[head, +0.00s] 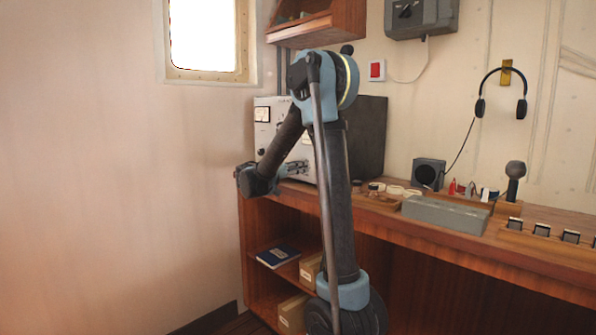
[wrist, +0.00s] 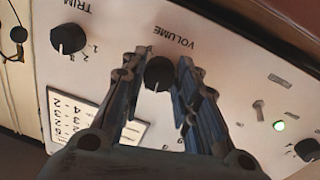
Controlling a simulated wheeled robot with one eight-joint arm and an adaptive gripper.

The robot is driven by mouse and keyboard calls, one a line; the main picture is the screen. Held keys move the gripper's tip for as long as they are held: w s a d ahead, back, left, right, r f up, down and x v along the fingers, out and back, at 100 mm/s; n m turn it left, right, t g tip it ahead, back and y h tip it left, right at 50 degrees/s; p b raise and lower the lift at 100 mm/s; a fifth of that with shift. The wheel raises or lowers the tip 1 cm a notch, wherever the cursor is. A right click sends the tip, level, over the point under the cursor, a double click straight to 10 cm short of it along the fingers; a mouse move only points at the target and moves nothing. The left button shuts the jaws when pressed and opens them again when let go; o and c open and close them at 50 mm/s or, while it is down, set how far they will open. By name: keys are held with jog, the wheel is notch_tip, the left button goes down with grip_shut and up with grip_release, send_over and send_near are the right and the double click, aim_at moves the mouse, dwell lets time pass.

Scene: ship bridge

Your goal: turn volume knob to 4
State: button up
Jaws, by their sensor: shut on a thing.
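The black volume knob (wrist: 158,71) is on a white panel (wrist: 215,65) under the printed word VOLUME, between the fingertips of my gripper (wrist: 163,76) in the wrist view. My gripper is shut on this knob. A light pointer mark shows on the knob's lower part, but I cannot read which number it points to. My fingers hide most of the scale around the knob. In the head view my gripper (head: 297,168) is at the front of the grey-white radio panel (head: 264,134), and the knob itself is too small to make out.
A TRIM knob (wrist: 68,38) is left of the volume knob, with a printed card (wrist: 75,116) below it. A grey speaker (head: 428,174) and a long grey box (head: 445,214) stand on the wooden desk.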

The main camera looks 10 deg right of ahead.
jog(key=shift+w+n, duration=0.1)
jog(key=shift+n, duration=0.6)
jog(key=shift+a, duration=0.1)
jog(key=o, duration=1.1)
jog(key=shift+c, duration=0.2)
jog(key=v, duration=1.2)
jog(key=shift+f, duration=0.15)
jog(key=shift+w, duration=0.1)
